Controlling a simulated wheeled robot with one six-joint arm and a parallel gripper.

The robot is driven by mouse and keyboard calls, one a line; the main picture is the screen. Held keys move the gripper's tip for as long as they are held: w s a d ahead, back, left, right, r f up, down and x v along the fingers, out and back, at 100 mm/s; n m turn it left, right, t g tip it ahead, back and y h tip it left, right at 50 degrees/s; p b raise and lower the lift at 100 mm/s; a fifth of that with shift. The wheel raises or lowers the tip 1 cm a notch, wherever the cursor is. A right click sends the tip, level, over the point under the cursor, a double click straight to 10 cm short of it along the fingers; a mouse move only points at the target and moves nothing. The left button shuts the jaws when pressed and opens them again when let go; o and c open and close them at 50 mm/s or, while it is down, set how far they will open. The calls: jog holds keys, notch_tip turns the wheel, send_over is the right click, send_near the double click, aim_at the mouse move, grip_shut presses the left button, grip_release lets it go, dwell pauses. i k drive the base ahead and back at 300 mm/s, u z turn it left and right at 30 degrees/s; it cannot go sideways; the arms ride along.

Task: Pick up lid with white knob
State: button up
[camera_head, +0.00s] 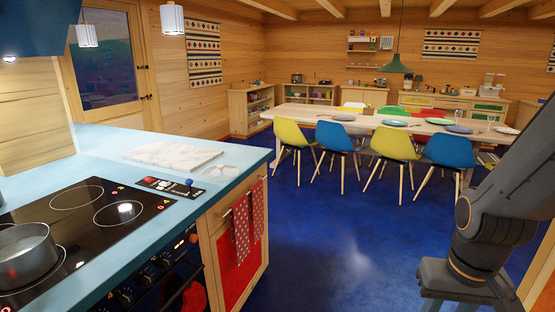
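I cannot make out a lid with a white knob for certain. A small, pale, flat item (222,172) lies on the light blue counter (235,155), just right of a white marbled board (172,155). It is too small to tell whether it is a lid. A steel pot (27,252) stands on the black cooktop (85,228) at the left edge, partly cut off by the frame, with no lid visible on it. My arm shows at the right edge, away from the counter. My gripper is not in view.
A dark strip with small red and blue items (170,187) lies by the cooktop. Red towels (241,228) hang on the cabinet front. The blue floor (340,230) is clear between the counter and the dining table (305,111) with its several chairs.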

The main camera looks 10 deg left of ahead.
aim_at(221, 172)
jog(key=z, duration=0.2)
jog(key=i, duration=1.5)
jog(key=u, duration=0.75)
jog(key=i, duration=0.8)
jog(key=u, duration=1.6)
jog(key=i, duration=1)
jog(key=u, duration=0.2)
